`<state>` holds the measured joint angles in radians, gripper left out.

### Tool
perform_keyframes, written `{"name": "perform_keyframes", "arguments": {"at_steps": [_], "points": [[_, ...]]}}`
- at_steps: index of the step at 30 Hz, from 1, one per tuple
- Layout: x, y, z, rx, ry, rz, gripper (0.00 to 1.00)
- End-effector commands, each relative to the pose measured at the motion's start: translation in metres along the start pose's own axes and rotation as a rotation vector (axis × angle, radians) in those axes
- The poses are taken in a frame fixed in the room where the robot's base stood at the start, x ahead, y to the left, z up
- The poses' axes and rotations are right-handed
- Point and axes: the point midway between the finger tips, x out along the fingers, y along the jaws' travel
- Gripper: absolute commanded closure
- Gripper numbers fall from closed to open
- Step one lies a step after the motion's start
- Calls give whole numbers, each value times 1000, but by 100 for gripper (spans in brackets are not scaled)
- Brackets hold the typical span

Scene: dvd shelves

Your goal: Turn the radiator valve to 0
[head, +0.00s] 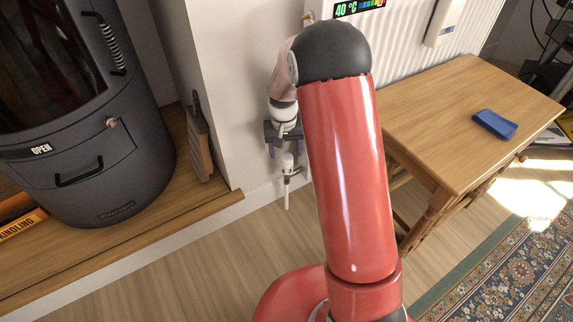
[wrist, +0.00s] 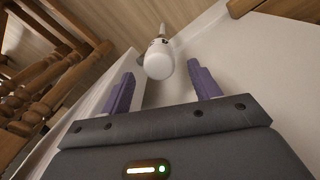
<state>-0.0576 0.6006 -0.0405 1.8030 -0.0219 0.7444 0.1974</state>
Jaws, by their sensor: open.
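The radiator valve is a white knob on a pipe low by the wall; it shows in the head view (head: 288,162) and in the wrist view (wrist: 158,60). My gripper (head: 271,148) is just above the valve in the head view, pointing down. In the wrist view my gripper (wrist: 157,82) is open, with its two purple fingers apart and the valve's rounded end beyond and between their tips. The fingers do not appear to touch the valve. No number on the knob is readable. The white radiator (head: 413,45) is partly hidden behind my arm.
A wooden table (head: 440,130) with a blue wallet-like item (head: 495,124) stands to the right. A dark stove (head: 85,120) is on the left on a wooden ledge. A patterned rug (head: 500,255) lies at lower right. Bare floor (head: 200,270) lies in front.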

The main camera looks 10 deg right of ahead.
Motion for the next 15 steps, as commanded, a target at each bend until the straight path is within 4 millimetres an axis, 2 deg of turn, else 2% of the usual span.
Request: {"name": "perform_keyframes", "arguments": {"at_steps": [3, 7, 15], "points": [[23, 0, 1, 0, -4, 1, 38], [43, 0, 2, -1, -4, 1, 38], [64, 0, 1, -1, -2, 0, 38]]}}
